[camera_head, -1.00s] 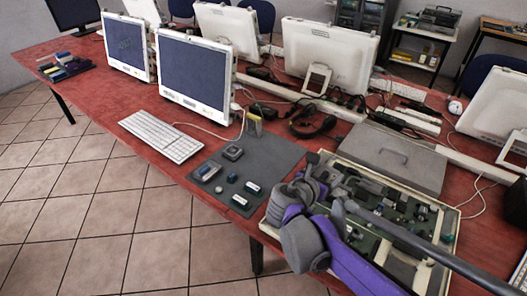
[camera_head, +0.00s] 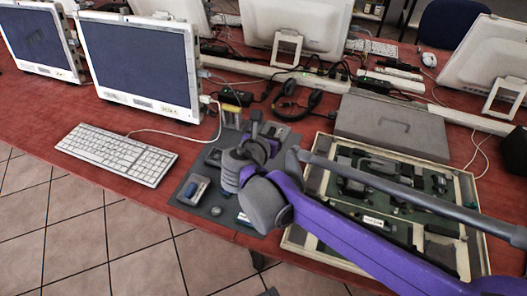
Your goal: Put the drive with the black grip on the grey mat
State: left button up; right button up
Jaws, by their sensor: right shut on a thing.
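The grey mat (camera_head: 229,201) lies on the red table, partly hidden by my right arm. On it are a blue-and-white drive (camera_head: 201,185) at the left, a small round grey piece (camera_head: 215,211) and another blue-and-white piece (camera_head: 244,219) at the front edge. My right gripper (camera_head: 261,127) is over the back part of the mat, shut on a small dark thing. The gripper covers most of this thing, so I cannot tell its shape or whether it touches the mat. My left gripper is not in view.
An open tray (camera_head: 292,237) of green boards and dark parts sits to the right, under my right arm. A closed grey case (camera_head: 390,128) lies behind it. A keyboard (camera_head: 117,153) is left of the mat. A headset (camera_head: 298,104) and cables lie behind.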

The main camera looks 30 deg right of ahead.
notch_tip(320, 180, down, 5)
jog(key=shift+s+b, duration=0.1)
jog(key=shift+b, duration=0.7)
jog(key=shift+f+b, duration=0.75)
jog(key=shift+f, duration=1.35)
jog(key=shift+f, duration=0.1)
jog(key=o, duration=1.3)
jog(key=shift+r, duration=0.25)
jog(key=p+v, duration=0.3)
jog(key=v, duration=0.9)
jog(key=shift+f, duration=0.15)
